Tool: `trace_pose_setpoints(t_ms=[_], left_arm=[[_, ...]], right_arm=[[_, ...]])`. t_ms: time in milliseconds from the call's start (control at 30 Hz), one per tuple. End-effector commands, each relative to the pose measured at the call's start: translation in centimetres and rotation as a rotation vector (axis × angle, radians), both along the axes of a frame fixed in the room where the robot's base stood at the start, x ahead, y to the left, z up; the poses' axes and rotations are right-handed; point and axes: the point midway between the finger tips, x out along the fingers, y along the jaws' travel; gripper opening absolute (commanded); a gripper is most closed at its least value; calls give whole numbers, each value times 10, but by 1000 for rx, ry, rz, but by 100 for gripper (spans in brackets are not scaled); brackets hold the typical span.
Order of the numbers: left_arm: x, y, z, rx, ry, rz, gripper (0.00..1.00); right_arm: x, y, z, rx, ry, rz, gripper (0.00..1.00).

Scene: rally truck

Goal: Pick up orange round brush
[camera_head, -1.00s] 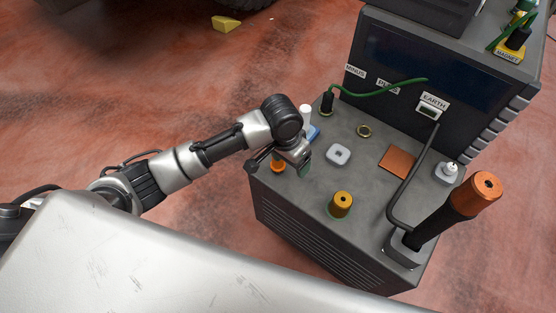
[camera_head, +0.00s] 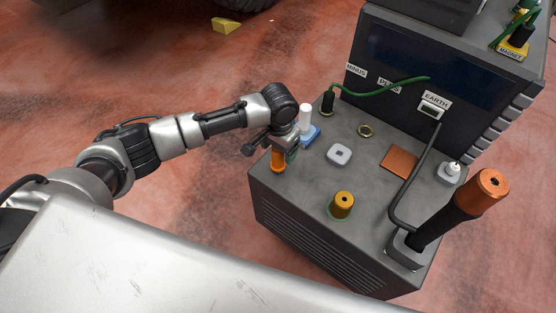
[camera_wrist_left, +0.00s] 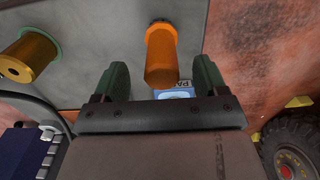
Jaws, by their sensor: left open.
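The orange round brush (camera_head: 277,162) stands at the near left corner of the grey cart top in the head view. My left gripper (camera_head: 289,151) is right beside it and hides part of it. In the left wrist view the orange brush (camera_wrist_left: 161,58) lies between the two dark green fingers of my open left gripper (camera_wrist_left: 163,80), with a gap on both sides. It does not look gripped. My right gripper is not in view.
A dark labelled box (camera_head: 430,75) stands behind.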

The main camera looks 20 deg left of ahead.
Motion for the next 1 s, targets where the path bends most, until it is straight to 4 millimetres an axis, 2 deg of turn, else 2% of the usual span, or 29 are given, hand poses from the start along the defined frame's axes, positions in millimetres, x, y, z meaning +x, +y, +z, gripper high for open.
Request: trace_pose_setpoints(t_ms=[33, 200, 500, 833, 867, 1000], left_arm=[[0, 2, -11, 3, 2, 1, 73], [0, 2, -30, 1, 1, 0, 73], [0, 2, -33, 1, 0, -1, 73], [0, 2, -33, 1, 0, -1, 22], [0, 2, -33, 1, 0, -1, 18], [0, 2, -32, 1, -1, -1, 18]], right_arm=[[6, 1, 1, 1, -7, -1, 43], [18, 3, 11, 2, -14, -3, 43], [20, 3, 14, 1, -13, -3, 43], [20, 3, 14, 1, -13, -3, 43], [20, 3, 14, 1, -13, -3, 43], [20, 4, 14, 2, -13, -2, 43]])
